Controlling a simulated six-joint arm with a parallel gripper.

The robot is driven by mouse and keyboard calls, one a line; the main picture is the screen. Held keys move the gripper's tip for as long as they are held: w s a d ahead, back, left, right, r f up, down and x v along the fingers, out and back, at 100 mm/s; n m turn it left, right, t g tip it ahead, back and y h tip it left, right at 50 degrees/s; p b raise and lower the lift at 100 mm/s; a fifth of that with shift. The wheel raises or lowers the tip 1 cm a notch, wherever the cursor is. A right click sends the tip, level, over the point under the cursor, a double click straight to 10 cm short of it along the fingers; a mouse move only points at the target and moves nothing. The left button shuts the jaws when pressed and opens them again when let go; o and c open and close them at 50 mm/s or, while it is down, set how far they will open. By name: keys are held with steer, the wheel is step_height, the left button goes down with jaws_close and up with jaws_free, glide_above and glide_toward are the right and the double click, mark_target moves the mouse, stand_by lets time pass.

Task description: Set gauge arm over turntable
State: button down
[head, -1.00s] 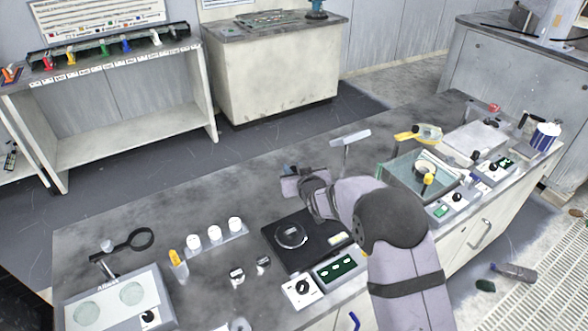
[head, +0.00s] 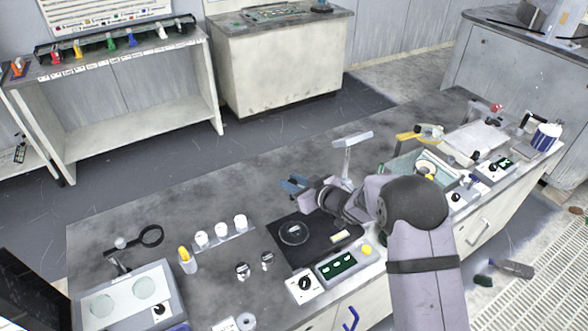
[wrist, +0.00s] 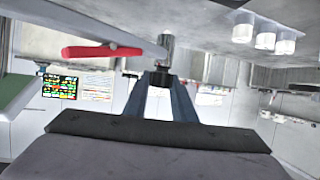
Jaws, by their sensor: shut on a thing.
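The turntable (head: 294,233) is a dark round disc with a pale rim on a black base (head: 284,257). My gripper (head: 292,187) is just beyond it, low over the bench, pointing left. In the wrist view, which is upside down, the blue-grey fingers (wrist: 161,82) close together at a short grey post-like piece (wrist: 166,42), which seems to belong to the gauge arm; the exact grip is hidden. A grey bar with a red part (wrist: 100,51) runs beside it. A pale T-shaped stand (head: 346,160) is upright behind my wrist.
White-capped vials (head: 221,232) in a rack and a yellow-topped bottle (head: 187,262) stand left of the turntable. A control box (head: 304,285) sits in front. A glass-sided tank (head: 403,167) is to the right. Bench behind the vials is clear.

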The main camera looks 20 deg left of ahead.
steer(key=shift+s+d+n+g+y+p, duration=0.5)
steer(key=shift+s+d+n+g, duration=0.2)
steer(key=shift+s+n+g, duration=0.6)
steer(key=shift+s+d+n+g+y+p, duration=0.45)
steer(key=shift+s+d+n+g+p, duration=0.2)
steer(key=shift+s+n+g, duration=0.65)
steer(key=shift+s+d+n+g+y+p, duration=0.5)
steer(key=shift+s+d+n+g, duration=0.25)
steer(key=shift+s+n+g, duration=0.55)
steer(key=shift+s, duration=0.2)
steer(key=c, duration=1.5)
jaws_free()
steer(key=shift+o, duration=0.2)
steer(key=shift+d, duration=0.1)
steer(key=b+v, duration=0.2)
steer(key=v, duration=0.5)
steer(key=shift+r, duration=0.1)
